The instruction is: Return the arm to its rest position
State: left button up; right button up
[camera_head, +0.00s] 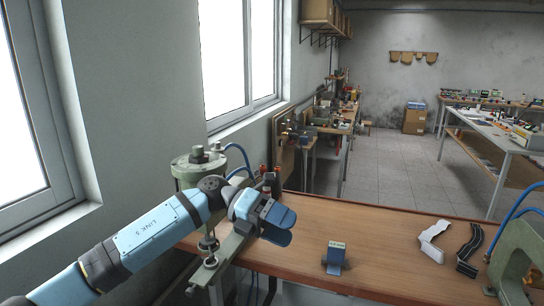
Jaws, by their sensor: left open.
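My left arm comes in from the lower left and reaches toward the middle of the view. My left gripper (283,228) is at its end, above the left part of the wooden table (390,252). It is open, and I see nothing held in it. It is near the green pneumatic press (197,168), which my arm partly hides. My right gripper is not in view.
A small blue-grey block (336,258) stands on the table. A white strip (432,240) and a black strip (470,245) lie at the right, beside a green machine (517,262). The table between gripper and strips is mostly clear. A wall with windows (238,58) borders the left.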

pick_arm(q)
jog(key=s+a+f+m+t+y+p, duration=0.1)
jog(key=s+a+f+m+t+y, duration=0.2)
jog(key=s+a+f+m+t, duration=0.55)
jog(key=s+a+f+m+t+y+p, duration=0.15)
jog(key=f+m+t, duration=0.45)
jog(key=f+m, duration=0.6)
jog(key=s+a+f+m+t+y+p, duration=0.1)
jog(key=s+a+f+m+t+y, duration=0.25)
jog(key=a+f+m+t, duration=0.5)
jog(key=s+a+f+g+y, duration=0.1)
jog(key=s+f+g, duration=0.2)
jog(key=s, duration=0.3)
jog(key=s+a+f+g+y+p, duration=0.1)
jog(key=s+a+f+g, duration=0.1)
jog(key=s+f, duration=0.3)
jog(key=shift+s+f+g+y, duration=0.3)
jog(key=shift+s+f+g, duration=0.1)
jog(key=shift+s, duration=0.85)
